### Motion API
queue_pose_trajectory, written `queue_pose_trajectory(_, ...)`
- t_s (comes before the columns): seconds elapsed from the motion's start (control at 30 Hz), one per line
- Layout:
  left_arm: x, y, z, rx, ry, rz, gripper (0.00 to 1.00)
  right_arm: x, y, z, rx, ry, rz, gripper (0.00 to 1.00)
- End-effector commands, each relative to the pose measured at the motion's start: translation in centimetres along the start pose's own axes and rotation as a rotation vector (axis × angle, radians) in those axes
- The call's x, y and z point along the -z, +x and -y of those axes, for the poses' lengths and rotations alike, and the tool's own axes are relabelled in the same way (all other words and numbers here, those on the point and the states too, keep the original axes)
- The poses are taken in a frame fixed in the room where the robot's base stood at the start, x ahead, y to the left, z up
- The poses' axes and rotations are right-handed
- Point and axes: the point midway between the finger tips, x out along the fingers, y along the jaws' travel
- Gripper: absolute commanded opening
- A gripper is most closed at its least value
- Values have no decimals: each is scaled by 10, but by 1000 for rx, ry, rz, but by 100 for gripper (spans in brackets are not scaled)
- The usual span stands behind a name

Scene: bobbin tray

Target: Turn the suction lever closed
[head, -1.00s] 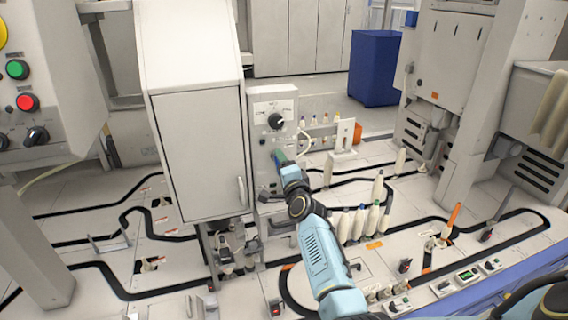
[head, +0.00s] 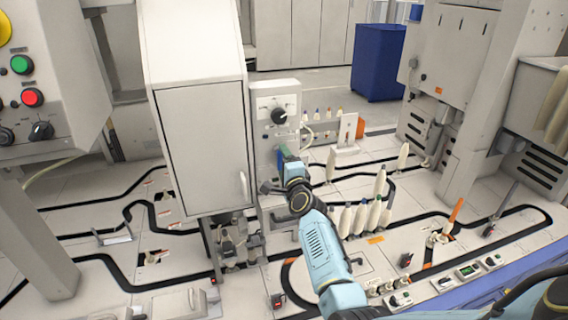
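My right arm reaches up from the bottom to the front of a grey control box. My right gripper (head: 283,156) is at the box's front face, below its black dial (head: 279,116). It is small and seen from behind, so its fingers and anything between them are hidden. A small dark lever-like part (head: 268,187) shows at the box's lower front, beside my wrist; I cannot tell if it is the suction lever. An orange-handled lever (head: 456,210) stands tilted on the deck at the right, well apart from my gripper. My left gripper is not in view.
A tall grey cabinet (head: 203,145) stands close left of my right gripper. Several cream bobbins (head: 361,216) stand right of my forearm. Small switch boxes (head: 468,271) line the front right edge. A blue bin (head: 378,62) stands behind.

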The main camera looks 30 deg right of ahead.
Motion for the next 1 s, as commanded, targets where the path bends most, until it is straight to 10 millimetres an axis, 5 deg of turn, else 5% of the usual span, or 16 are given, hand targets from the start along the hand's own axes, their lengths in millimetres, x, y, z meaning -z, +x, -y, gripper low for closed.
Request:
queue_pose_trajectory(0.1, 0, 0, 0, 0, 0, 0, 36, 0, 0, 1, 1, -1, 0, 85)
queue_pose_trajectory(0.53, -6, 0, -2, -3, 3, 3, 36, 0, -9, 2, 3, -4, 0, 85)
queue_pose_trajectory(1.0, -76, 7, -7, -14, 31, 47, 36, 0, -96, 2, 0, -3, 0, 85)
